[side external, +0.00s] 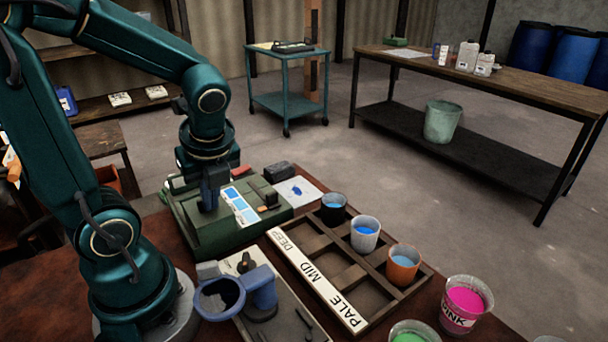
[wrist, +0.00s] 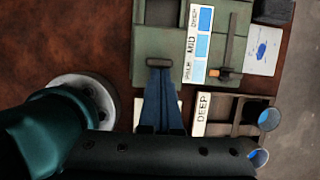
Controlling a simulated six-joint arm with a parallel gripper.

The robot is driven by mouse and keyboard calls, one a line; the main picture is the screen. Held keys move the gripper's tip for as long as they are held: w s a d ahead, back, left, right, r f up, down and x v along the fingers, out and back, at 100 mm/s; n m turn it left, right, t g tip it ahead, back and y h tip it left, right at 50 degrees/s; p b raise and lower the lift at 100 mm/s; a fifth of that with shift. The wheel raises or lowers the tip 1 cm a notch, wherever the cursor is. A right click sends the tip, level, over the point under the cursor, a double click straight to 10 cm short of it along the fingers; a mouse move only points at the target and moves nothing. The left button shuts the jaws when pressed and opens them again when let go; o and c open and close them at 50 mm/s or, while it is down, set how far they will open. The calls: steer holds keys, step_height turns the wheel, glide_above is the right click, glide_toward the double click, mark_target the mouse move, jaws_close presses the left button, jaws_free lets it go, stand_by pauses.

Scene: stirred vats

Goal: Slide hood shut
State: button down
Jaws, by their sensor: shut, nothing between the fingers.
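A green boxy unit (side external: 205,238) stands on the table beside my arm. I take its sliding cover to be the hood, but cannot tell its edges apart or how far it stands open. My gripper (side external: 210,205) is shut and empty, pointing down over the unit's left part. In the wrist view the closed blue fingertips (wrist: 159,66) are at a small dark handle (wrist: 158,62) on the unit's green top (wrist: 160,35). I cannot tell whether they touch it. A blue shade card (side external: 239,207) lies on the unit, right of my gripper, beside a dark rail (wrist: 228,45).
A wooden rack (side external: 372,320) marked DEEP, MID, PALE holds cups at its right edge. A pink cup (side external: 465,302) stands right of it. A dark block (side external: 278,171) and blotted card (side external: 298,191) lie behind.

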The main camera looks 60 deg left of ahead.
steer(key=a, duration=0.9)
steer(key=shift+a, duration=0.4)
steer(key=shift+r, duration=0.1)
steer(key=d, duration=0.4)
steer(key=shift+d+r, duration=0.3)
steer(key=v, duration=0.9)
steer(key=d+f+n+t+h, duration=0.1)
steer(key=d+n+t+h, duration=0.1)
steer(key=d+n, duration=0.4)
steer(key=w+d+f+n+t+h, duration=0.1)
steer(key=d+f+n+t+h, duration=0.1)
steer(key=d+n, duration=0.5)
steer(key=n+t, duration=0.1)
steer(key=n, duration=0.4)
steer(key=shift+d+t, duration=0.3)
